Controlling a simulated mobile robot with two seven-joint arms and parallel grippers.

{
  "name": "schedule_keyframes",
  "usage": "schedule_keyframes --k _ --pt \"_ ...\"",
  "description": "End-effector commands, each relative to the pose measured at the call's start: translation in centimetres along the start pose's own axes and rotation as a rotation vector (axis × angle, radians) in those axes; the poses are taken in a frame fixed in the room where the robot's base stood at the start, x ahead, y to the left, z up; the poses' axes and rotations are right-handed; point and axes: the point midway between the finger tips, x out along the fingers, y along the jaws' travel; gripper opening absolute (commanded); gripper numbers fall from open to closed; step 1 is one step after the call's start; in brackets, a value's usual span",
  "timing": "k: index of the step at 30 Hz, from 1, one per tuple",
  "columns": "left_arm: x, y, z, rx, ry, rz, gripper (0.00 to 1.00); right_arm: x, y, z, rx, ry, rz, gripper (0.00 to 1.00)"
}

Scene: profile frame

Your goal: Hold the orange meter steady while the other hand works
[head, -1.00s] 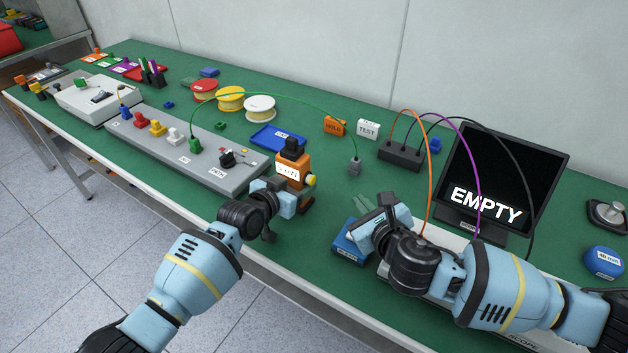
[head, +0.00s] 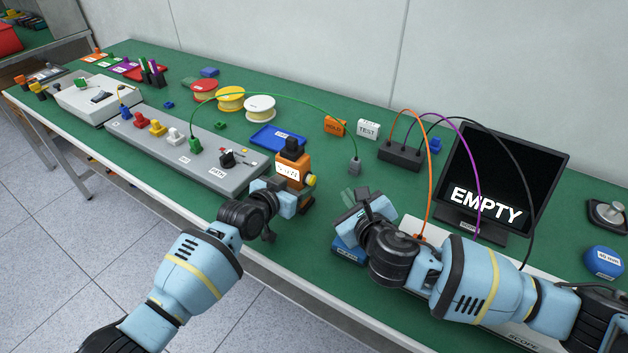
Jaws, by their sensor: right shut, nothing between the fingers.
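The orange meter (head: 294,164) stands upright near the middle of the table, with a black knob on top, a white display and a yellow knob on its side. My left gripper (head: 296,192) is at its lower part and appears closed on it; the fingers are mostly hidden by the wrist and the meter. My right gripper (head: 352,197) is shut and empty, right of the meter and apart from it, above a blue block (head: 347,252).
A grey panel (head: 150,150) with coloured plugs lies left of the meter. A green cable (head: 285,98) arches behind the meter to a grey plug (head: 355,166). Orange, purple and black cables rise at right by a screen (head: 497,190) reading EMPTY. A blue tray (head: 268,143) lies behind.

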Motion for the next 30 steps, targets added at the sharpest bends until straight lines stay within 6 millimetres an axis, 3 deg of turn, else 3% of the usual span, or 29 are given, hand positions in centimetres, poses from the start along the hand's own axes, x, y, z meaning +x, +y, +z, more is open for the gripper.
schedule_keyframes --k 13,30 --pt "0.0 0.0 0.1 0.0 -0.002 0.0 0.31 3.3 2.4 2.4 0.001 0.001 0.0 0.0" --pt "0.0 0.0 0.1 0.0 -0.002 0.0 0.31 3.7 2.7 2.7 0.001 0.001 0.0 0.0"
